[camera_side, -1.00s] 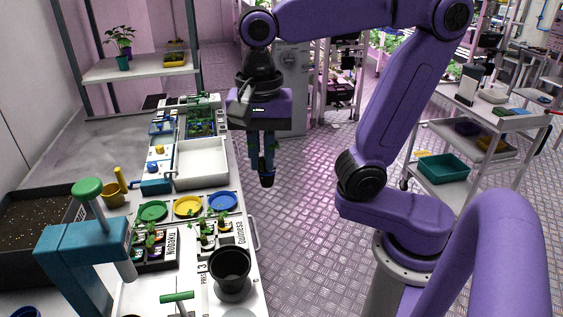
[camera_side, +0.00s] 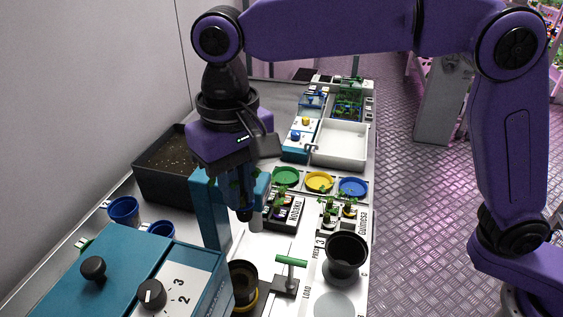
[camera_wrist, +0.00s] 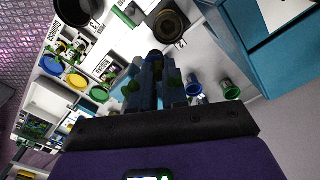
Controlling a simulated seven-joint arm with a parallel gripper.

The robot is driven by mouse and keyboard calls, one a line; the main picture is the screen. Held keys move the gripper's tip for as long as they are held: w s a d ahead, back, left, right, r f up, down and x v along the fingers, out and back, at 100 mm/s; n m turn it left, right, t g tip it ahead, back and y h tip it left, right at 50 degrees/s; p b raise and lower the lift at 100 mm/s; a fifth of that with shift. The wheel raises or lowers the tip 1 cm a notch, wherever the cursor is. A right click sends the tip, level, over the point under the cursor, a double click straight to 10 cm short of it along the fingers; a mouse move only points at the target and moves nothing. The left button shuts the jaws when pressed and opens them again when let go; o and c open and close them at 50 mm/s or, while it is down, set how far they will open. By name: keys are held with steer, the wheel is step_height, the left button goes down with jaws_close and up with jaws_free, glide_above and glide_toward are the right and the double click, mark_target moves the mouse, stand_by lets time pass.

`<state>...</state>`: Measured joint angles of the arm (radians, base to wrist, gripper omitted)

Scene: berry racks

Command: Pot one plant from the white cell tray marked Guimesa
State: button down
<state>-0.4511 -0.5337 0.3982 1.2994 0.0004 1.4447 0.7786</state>
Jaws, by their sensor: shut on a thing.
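My gripper (camera_side: 243,200) hangs beside the teal post, shut on a small plant. Green leaves (camera_wrist: 133,88) show around the fingers in the wrist view; the dark plug hangs at the fingertips in the side view. The white cell tray marked Guimesa (camera_side: 341,222) stands right of centre with several seedlings in it. A black pot (camera_side: 346,258) stands in front of that tray. Another dark pot (camera_side: 243,272) sits in a yellow ring, near and below my gripper; it also shows in the wrist view (camera_wrist: 168,25). I cannot tell how full it is.
The black Nobaku tray (camera_side: 283,214) is left of the white one. Green (camera_side: 286,176), yellow (camera_side: 319,182) and blue (camera_side: 353,187) saucers lie behind. The teal post (camera_side: 209,215), dial box (camera_side: 130,270), green-handled tool (camera_side: 291,262) and soil bin (camera_side: 165,180) crowd the left and front.

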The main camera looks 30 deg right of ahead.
steer(key=shift+n, duration=0.6)
steer(key=shift+s+a+f, duration=0.1)
steer(key=shift+a+f, duration=0.3)
steer(key=shift+f, duration=2.35)
steer(key=shift+w+a+f, duration=0.1)
steer(key=shift+a+f, duration=0.35)
steer(key=shift+f, duration=2.3)
steer(key=shift+s+a+f, duration=0.1)
steer(key=shift+a+f, duration=0.3)
steer(key=shift+f, duration=2.35)
steer(key=c, duration=1.4)
jaws_free()
steer(key=shift+r, duration=0.1)
steer(key=shift+r, duration=1.9)
